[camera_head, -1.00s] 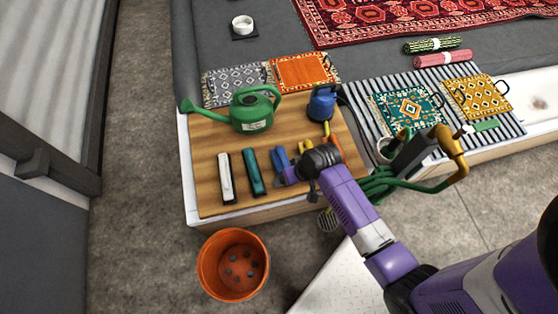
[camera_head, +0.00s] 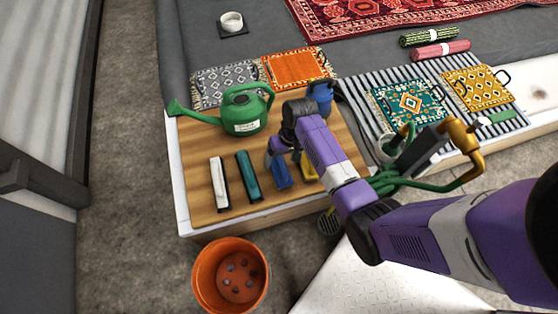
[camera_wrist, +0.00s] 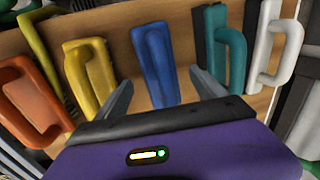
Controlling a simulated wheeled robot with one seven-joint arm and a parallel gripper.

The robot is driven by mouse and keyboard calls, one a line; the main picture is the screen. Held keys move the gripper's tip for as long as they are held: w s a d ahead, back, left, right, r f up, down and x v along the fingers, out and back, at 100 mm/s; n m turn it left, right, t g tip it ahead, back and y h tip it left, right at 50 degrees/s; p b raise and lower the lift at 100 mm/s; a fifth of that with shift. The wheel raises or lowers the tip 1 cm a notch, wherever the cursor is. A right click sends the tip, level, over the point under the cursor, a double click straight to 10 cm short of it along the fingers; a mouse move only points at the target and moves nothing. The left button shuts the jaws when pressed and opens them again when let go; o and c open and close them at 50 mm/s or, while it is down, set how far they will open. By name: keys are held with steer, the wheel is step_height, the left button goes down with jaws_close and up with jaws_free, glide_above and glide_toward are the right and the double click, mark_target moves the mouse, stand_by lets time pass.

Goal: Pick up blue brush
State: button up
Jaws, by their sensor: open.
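The blue brush (camera_head: 280,174) lies on the wooden board, between a teal brush and a yellow one, partly covered by my arm in the head view. In the wrist view the blue brush (camera_wrist: 157,60) lies in the middle, its handle pointing down toward the gripper. My gripper (camera_wrist: 160,92) is open, with one dark finger on each side of the blue brush's near end. Nothing is held. In the head view my gripper (camera_head: 278,158) is above the board just behind the blue brush, its fingers mostly hidden by my wrist.
The teal brush (camera_wrist: 226,60) and white brush (camera_wrist: 274,45) lie to the right in the wrist view; the yellow (camera_wrist: 88,75) and orange (camera_wrist: 35,100) ones lie to the left. A green watering can (camera_head: 243,112) stands behind. An orange bucket (camera_head: 230,276) is on the floor.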

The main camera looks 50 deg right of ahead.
steer(key=f, duration=0.2)
steer(key=f+b, duration=0.1)
steer(key=shift+w+a+f, duration=0.1)
steer(key=shift+a+f, duration=0.05)
steer(key=shift+a, duration=0.1)
steer(key=c, duration=1.6)
step_height(320, 180, up, 20)
steer(key=p, duration=0.6)
steer(key=shift+p, duration=0.35)
